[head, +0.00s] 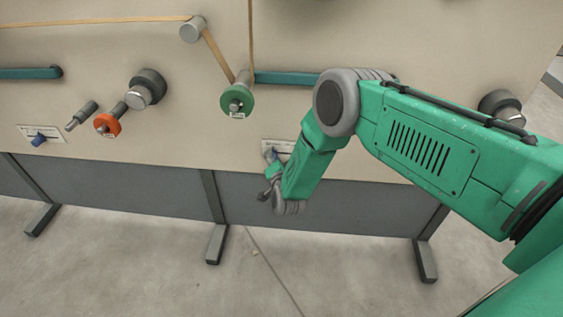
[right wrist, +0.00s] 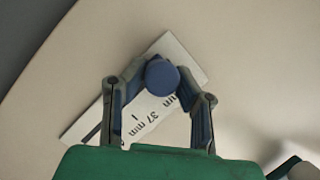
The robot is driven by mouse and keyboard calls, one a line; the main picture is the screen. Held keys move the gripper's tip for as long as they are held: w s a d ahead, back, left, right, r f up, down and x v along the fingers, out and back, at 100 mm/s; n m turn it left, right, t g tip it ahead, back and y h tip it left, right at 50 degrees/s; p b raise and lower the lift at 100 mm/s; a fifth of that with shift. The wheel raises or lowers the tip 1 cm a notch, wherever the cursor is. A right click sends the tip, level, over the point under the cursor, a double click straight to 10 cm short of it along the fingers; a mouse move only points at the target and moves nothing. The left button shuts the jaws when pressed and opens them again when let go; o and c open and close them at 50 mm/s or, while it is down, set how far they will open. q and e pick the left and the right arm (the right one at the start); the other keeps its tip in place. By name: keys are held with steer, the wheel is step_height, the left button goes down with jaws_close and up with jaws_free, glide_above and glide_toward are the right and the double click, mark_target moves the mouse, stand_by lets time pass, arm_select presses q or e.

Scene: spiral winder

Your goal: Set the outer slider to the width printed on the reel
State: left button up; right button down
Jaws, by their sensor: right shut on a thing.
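My right gripper (head: 270,163) is at the right-hand scale plate (head: 285,147) on the lower panel. In the right wrist view, my right gripper (right wrist: 160,88) is shut on a round blue slider knob (right wrist: 161,76), with a finger on either side. Behind the knob lies the white scale plate (right wrist: 188,53), where "37 mm" can be read; other marks are hidden. A green reel (head: 237,101) sits above, with a small label too small to read. An orange reel (head: 104,124) and another blue slider knob (head: 38,140) are at the left. My left gripper is not in view.
A tan band (head: 100,21) runs over a grey roller (head: 193,30) to the green reel. Teal bars (head: 285,78) and grey knobs (head: 147,87) stick out from the panel. Grey feet (head: 216,243) stand on the floor, which is otherwise clear.

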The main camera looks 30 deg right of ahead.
steer(key=shift+a+f, duration=0.1)
steer(key=shift+f, duration=0.05)
steer(key=c, duration=1.3)
jaws_free()
steer(key=shift+a, duration=0.1)
steer(key=shift+w+a+f, duration=0.2)
steer(key=shift+w, duration=0.05)
steer(key=shift+s+r, duration=0.1)
steer(key=shift+r, duration=0.15)
steer(key=shift+s, duration=0.2)
steer(key=v, duration=1.1)
steer(key=shift+s+a, duration=0.2)
